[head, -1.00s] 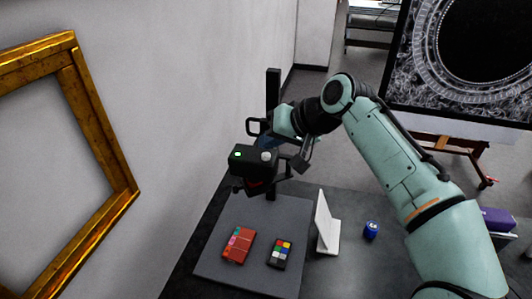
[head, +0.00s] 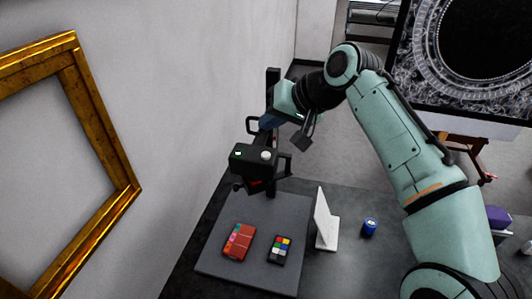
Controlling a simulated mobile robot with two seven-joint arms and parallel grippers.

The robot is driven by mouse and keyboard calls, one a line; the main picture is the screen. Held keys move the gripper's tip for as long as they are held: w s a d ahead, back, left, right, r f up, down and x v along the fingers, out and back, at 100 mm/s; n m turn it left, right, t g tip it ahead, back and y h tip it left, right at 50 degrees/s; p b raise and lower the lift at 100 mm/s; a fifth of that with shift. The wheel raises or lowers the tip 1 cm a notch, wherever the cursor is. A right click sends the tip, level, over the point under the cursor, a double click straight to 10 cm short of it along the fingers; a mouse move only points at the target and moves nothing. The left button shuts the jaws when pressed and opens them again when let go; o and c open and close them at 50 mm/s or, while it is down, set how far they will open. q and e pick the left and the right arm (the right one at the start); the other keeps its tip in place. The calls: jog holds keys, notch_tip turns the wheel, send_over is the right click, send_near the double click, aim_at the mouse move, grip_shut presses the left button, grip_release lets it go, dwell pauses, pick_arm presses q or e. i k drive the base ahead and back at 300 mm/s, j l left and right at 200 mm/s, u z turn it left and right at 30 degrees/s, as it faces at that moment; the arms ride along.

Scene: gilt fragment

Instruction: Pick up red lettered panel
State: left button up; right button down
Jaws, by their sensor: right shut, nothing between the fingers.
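The red lettered panel (head: 240,245) lies flat on a grey board (head: 215,265), with small coloured marks along its left side. It is unobstructed. My right gripper (head: 268,124) is shut and empty, high behind the black box-shaped device and close to its upright post. Its fingertips are partly hidden there. It is well above and beyond the panel and does not touch it. My left gripper is not in view.
The black device (head: 262,162) with a green light overhangs the board's far side. A colour-patch card (head: 280,250) lies right of the panel. A white angled stand (head: 325,222) and blue can (head: 369,227) stand further right. A gilt frame (head: 105,135) is at left.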

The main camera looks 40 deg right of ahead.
aim_at(237, 248)
jog(key=k+j, duration=0.75)
jog(key=j, duration=0.25)
